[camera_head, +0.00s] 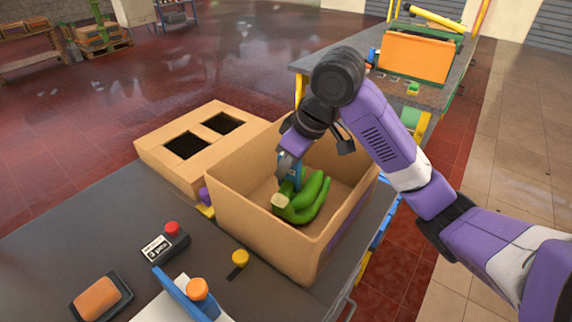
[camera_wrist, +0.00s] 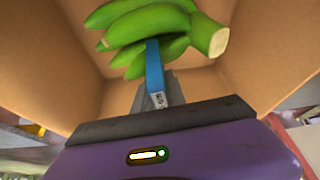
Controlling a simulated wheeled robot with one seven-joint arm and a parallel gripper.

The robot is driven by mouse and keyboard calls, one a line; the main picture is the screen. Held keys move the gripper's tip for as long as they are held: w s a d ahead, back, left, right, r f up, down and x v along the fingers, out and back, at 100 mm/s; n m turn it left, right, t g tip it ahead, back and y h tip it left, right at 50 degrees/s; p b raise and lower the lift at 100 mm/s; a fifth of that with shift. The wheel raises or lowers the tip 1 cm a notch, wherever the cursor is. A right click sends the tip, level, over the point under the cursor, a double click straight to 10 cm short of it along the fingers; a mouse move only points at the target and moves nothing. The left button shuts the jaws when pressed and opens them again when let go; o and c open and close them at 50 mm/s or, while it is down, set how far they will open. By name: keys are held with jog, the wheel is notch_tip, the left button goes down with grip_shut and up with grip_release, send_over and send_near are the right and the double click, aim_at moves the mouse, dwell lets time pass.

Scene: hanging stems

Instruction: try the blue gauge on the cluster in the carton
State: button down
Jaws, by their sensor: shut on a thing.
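A cluster of green bananas (camera_head: 309,201) lies in the open cardboard carton (camera_head: 261,238), its cut stem end toward the front left. My gripper (camera_head: 287,177) reaches down into the carton and is shut on the blue gauge (camera_head: 296,170). In the wrist view the blue gauge (camera_wrist: 155,68) extends from the jaws up to the green fingers of the cluster (camera_wrist: 150,25). Its tip appears at or against one of the lower bananas; I cannot tell whether it touches or goes around it. The gripper partly hides the gauge in the head view.
A red-button box (camera_head: 165,242), an orange-topped pad (camera_head: 100,298), a yellow knob (camera_head: 240,258) and a blue stand with an orange knob (camera_head: 186,292) are at front left.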

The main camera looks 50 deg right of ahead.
dwell(0.3)
jog(key=shift+r+p, duration=4.25)
jog(key=shift+p, duration=0.05)
